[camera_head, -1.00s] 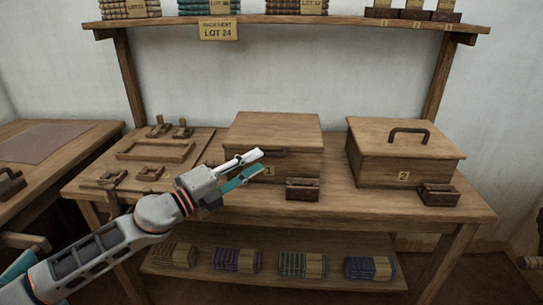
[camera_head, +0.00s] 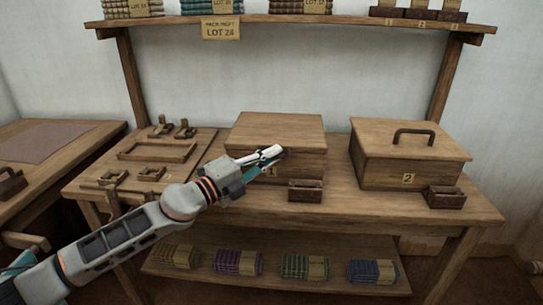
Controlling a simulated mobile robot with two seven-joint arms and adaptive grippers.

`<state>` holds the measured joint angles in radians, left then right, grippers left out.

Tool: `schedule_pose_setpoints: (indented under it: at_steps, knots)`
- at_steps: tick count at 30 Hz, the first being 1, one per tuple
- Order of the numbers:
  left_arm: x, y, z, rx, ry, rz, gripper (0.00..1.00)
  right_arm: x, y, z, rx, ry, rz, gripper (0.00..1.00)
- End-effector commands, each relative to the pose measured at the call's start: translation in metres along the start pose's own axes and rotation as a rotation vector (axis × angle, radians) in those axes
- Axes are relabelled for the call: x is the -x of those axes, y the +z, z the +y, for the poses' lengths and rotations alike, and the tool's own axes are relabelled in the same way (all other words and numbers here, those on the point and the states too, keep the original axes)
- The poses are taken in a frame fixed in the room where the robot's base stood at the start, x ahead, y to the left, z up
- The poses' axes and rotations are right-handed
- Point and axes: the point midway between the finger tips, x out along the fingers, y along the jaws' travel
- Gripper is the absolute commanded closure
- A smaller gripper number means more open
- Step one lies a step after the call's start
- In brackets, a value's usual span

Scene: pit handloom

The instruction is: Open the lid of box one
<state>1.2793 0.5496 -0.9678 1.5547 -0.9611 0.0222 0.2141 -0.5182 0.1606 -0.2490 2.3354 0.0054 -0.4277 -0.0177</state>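Box one (camera_head: 290,130) is a wooden box with a "1" tag (camera_head: 272,171), standing at the middle of the table. Its lid is down. My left gripper (camera_head: 280,153) is at the front of box one, near the lid's front edge. Its white upper finger and teal lower finger lie close together there. They cover most of the dark handle, so I cannot tell whether they are shut on it. My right gripper is not in view.
A small dark block (camera_head: 305,190) stands before box one. Box two (camera_head: 410,160), with a top handle, is to the right with another dark block (camera_head: 445,197). A board with wooden pieces (camera_head: 150,150) is left. A shelf (camera_head: 290,22) runs above.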

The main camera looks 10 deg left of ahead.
Motion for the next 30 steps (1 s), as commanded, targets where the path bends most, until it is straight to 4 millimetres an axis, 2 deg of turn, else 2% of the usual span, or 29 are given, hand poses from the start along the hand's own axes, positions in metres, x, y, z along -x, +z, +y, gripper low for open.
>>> schedule_pose_setpoints:
  at_steps: [7,14,17,19,24,28,30]
  knots:
    - [-0.001,0.002,-0.012,0.004,0.004,-0.001,1.00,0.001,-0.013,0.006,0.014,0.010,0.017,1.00]
    - [-0.003,0.003,-0.021,0.019,0.019,-0.001,1.00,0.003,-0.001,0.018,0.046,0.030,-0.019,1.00]
    - [-0.004,0.005,-0.032,0.029,0.029,-0.002,1.00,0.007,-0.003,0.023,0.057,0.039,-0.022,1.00]
    - [-0.006,0.007,-0.041,0.039,0.039,-0.002,1.00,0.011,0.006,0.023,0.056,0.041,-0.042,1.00]
    - [-0.011,0.012,-0.067,0.081,0.082,-0.004,1.00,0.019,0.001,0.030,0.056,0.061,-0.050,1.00]
    - [-0.015,0.016,-0.079,0.122,0.125,-0.003,1.00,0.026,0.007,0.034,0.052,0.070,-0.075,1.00]
    - [-0.017,0.019,-0.084,0.146,0.149,-0.003,1.00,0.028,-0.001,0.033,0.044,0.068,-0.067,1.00]
